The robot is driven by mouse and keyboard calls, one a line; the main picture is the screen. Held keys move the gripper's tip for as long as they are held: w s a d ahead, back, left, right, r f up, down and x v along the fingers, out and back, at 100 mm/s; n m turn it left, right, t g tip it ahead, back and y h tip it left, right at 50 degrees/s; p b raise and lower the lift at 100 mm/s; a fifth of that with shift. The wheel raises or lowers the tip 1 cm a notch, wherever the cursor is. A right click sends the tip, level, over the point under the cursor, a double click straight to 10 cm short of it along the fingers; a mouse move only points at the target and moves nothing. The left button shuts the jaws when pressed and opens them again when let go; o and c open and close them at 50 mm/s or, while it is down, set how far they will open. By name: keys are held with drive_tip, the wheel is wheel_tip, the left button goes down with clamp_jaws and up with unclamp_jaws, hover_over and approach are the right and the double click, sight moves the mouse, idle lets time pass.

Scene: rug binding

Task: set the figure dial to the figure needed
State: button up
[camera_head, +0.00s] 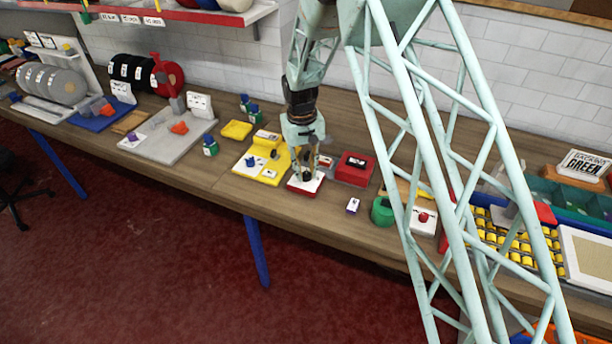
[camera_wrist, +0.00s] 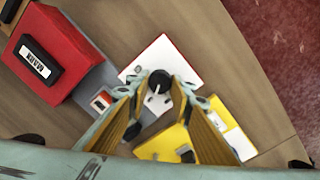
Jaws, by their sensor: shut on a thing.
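The figure dial is a black round knob (camera_wrist: 159,80) with a white pointer mark, on a white-topped plate (camera_wrist: 162,57). In the head view, the plate (camera_head: 296,184) has a red base and lies on the bench. My gripper (camera_head: 306,176) points straight down over it and hides most of the knob there. In the wrist view, my gripper (camera_wrist: 160,86) has one finger on each side of the knob and is shut on it. Any figures around the knob are too small to read.
A yellow device (camera_head: 262,170) stands close on the left. A small white-and-purple block (camera_head: 352,205) and a green cup (camera_head: 382,211) lie to the right.

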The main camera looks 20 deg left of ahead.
sight(304, 174)
drive_tip(key=shift+m+b, duration=0.3)
drive_tip(key=shift+m, duration=0.3)
drive_tip(key=o, duration=0.9)
drive_tip(key=shift+s+a+r, duration=0.1)
drive_tip(key=shift+a+r, duration=0.05)
drive_tip(key=shift+r, duration=2.85)
drive_tip(key=shift+s+a+r, duration=0.1)
drive_tip(key=shift+r, duration=2.9)
